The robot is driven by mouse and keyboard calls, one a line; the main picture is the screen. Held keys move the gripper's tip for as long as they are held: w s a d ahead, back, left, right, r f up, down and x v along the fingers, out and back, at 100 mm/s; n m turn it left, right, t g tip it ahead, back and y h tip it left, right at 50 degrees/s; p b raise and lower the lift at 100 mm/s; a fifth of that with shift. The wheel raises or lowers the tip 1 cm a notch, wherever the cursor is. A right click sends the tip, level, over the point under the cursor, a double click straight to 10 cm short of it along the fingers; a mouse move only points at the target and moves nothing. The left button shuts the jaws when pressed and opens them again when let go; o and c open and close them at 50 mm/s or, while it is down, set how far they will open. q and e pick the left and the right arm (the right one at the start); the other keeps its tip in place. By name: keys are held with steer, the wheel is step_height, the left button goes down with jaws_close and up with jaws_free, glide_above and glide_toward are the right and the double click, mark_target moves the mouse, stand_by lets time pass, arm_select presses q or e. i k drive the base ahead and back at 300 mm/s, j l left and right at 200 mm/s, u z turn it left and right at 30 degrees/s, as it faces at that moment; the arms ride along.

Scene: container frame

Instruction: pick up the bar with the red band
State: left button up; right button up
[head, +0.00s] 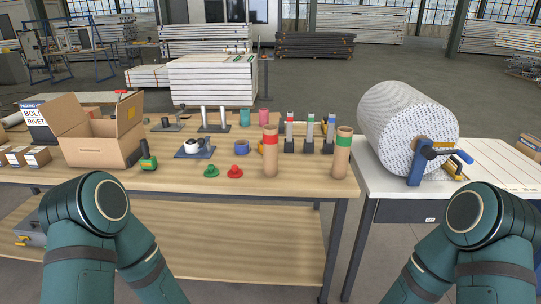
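The bar with the red band (289,130) stands upright in a dark base on the wooden table. It is the leftmost of three similar pale bars. To its right stand the bar with the green band (310,131) and the bar with the blue band (330,130). In front and to the left stands a taller brown tube with a red band (270,160). Another brown tube with a green band (342,156) stands to the right. Only bent green links of my two arms show at the bottom; neither gripper is in view.
An open cardboard box (101,146) stands at the left of the table (225,186). Red (235,172) and green (211,171) knobbed pieces lie left of the brown tubes. A large white roll (400,125) lies on the right table. The wooden table's front edge is mostly clear.

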mark_target(290, 118)
steer(key=i+j+u, duration=0.15)
steer(key=i+j, duration=0.3)
steer(key=i+j+u, duration=0.15)
steer(key=i+j, duration=0.25)
steer(key=i, duration=0.15)
